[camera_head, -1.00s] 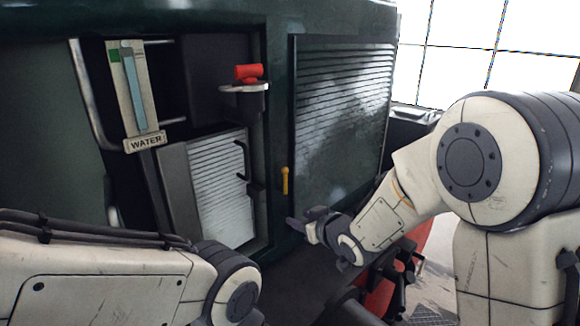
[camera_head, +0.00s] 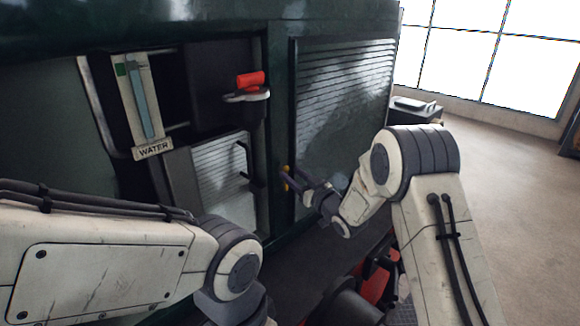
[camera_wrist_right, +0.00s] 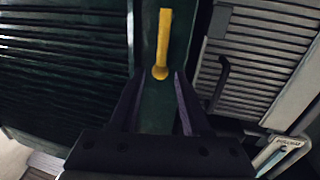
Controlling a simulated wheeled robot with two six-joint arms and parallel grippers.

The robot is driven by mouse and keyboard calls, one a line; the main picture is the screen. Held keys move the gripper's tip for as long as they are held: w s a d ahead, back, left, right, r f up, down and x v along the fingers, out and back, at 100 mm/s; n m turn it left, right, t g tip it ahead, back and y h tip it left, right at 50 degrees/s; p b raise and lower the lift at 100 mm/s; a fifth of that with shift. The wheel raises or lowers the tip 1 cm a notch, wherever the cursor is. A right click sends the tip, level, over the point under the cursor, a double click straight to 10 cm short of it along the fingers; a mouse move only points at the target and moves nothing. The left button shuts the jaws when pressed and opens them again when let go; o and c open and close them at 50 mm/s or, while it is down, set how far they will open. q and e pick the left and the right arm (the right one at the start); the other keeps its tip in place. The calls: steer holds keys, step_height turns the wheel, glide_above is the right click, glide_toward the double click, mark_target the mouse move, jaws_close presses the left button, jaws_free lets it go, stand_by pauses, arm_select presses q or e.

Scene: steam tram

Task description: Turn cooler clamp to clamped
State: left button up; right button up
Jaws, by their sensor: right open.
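The cooler clamp appears to be the small yellow lever (camera_head: 286,170) on the dark green post between the open cabinet and the large louvred panel. In the head view it is partly hidden by my right gripper. In the right wrist view the yellow lever (camera_wrist_right: 164,40) runs almost straight up the picture, its rounded end just ahead of the fingertips. My right gripper (camera_head: 289,177) is open, with its two dark fingers on either side of that end in the wrist view (camera_wrist_right: 159,76). I cannot tell whether they touch it. My left gripper is out of view.
Left of the lever is a recess with a WATER gauge (camera_head: 141,100), a red-topped fitting (camera_head: 250,80) and a grey louvred box (camera_head: 222,175). The louvred panel (camera_head: 345,105) lies right of it. Open floor (camera_head: 500,170) shows at the right.

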steer(key=shift+x, duration=0.9)
jaws_close()
stand_by(0.9)
